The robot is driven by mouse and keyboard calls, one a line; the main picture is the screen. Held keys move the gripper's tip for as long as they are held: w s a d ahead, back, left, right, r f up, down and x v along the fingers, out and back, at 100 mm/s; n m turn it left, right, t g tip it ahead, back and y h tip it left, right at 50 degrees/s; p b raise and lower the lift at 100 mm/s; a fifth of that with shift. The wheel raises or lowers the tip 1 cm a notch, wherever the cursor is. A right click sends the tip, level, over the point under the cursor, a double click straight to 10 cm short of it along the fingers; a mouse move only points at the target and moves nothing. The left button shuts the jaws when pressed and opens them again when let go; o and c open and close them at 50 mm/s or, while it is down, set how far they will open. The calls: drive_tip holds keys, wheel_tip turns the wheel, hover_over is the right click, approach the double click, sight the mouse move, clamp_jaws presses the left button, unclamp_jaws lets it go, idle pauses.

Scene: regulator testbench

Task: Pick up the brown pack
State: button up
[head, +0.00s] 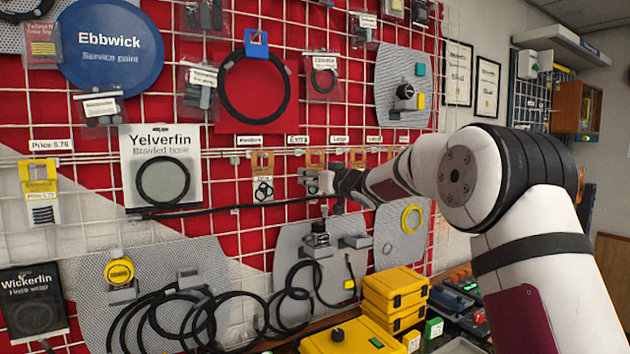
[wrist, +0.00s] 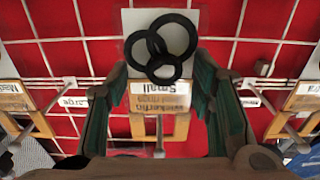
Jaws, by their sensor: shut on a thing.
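The brown pack (wrist: 182,127) has a tan-brown header with a printed label and a pale card with three black rings. It shows upside down in the middle of the wrist view, in front of the red panel. My gripper (wrist: 160,98) has one green-padded finger on each side of the pack and is shut on it. In the head view my gripper (head: 312,180) is at the wire grid, at the row of brown headers. There it hides most of the pack, and the exact finger contact is hard to see.
A similar brown pack with rings (head: 263,188) hangs just left of my gripper. Other brown packs (wrist: 305,96) hang at both sides in the wrist view. A black cable (head: 240,206) runs below. Yellow cases (head: 396,288) stand on the bench below right.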

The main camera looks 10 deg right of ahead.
drive_tip(key=shift+r, duration=0.55)
drive_tip(key=shift+s+d+r, duration=0.1)
drive_tip(key=shift+s+r, duration=0.1)
drive_tip(key=v, duration=1.7)
drive_tip(key=shift+s, duration=0.3)
